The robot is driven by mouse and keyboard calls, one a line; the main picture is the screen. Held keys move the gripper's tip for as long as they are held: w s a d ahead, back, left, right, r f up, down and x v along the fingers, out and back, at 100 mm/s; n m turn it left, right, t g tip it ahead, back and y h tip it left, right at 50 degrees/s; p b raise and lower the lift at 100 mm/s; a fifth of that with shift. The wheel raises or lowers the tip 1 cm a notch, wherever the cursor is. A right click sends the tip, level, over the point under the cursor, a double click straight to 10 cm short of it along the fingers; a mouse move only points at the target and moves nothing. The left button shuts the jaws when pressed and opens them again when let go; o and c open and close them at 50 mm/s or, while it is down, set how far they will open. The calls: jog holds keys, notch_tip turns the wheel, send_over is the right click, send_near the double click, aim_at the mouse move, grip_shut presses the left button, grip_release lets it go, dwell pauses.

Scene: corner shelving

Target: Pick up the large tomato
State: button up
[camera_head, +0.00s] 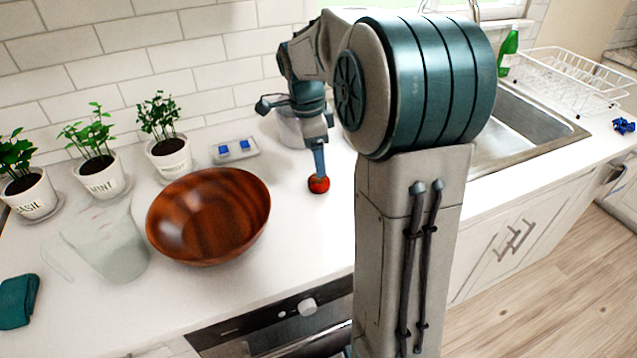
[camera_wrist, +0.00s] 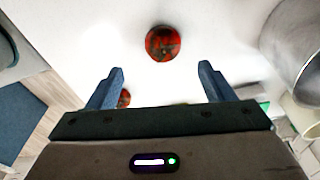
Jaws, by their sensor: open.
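In the wrist view a large red tomato (camera_wrist: 163,43) with dark patches lies on the white counter, just beyond the fingertips and roughly centred between them. A smaller red round thing (camera_wrist: 124,97) is partly hidden by the left finger. My gripper (camera_wrist: 161,68) is open, with nothing between its fingers. In the head view my gripper (camera_head: 318,168) points down at a red tomato (camera_head: 318,185) on the counter, its finger overlapping the top of it. Only one red thing shows there, and I cannot tell which one, or whether the finger touches it.
A wooden bowl (camera_head: 208,216) stands left of the tomato, with a clear jug (camera_head: 110,245) beyond it. Potted herbs (camera_head: 100,178) and a tray with blue squares (camera_head: 236,150) stand near the wall. A metallic pot (camera_wrist: 296,45) is at the wrist view's right. The sink (camera_head: 515,128) lies right.

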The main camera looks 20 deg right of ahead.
aim_at(319, 183)
jog(key=f, duration=0.8)
jog(key=shift+w+d, duration=0.15)
jog(key=shift+d, duration=0.25)
jog(key=c, duration=1.1)
